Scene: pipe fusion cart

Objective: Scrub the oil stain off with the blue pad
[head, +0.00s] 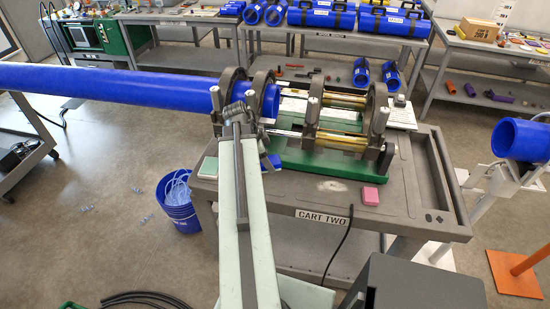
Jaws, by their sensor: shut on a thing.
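The oil stain is a pale, smudged patch (332,185) on the grey cart top, just in front of the green machine base. A small part of something blue, which looks like the blue pad (272,161), shows at the right edge of my arm, to the left of the stain. The rest of it is hidden behind the arm. My pale green arm rises from the bottom of the head view and covers the cart's left part. My gripper is hidden behind it, so I cannot see its fingers or how they meet the pad.
A pink block (370,196) lies near the cart's front edge, right of the stain. A pale green block (208,167) lies at the cart's left. The fusion machine (345,118) holds a long blue pipe (110,87) behind. A blue bucket (178,205) stands on the floor.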

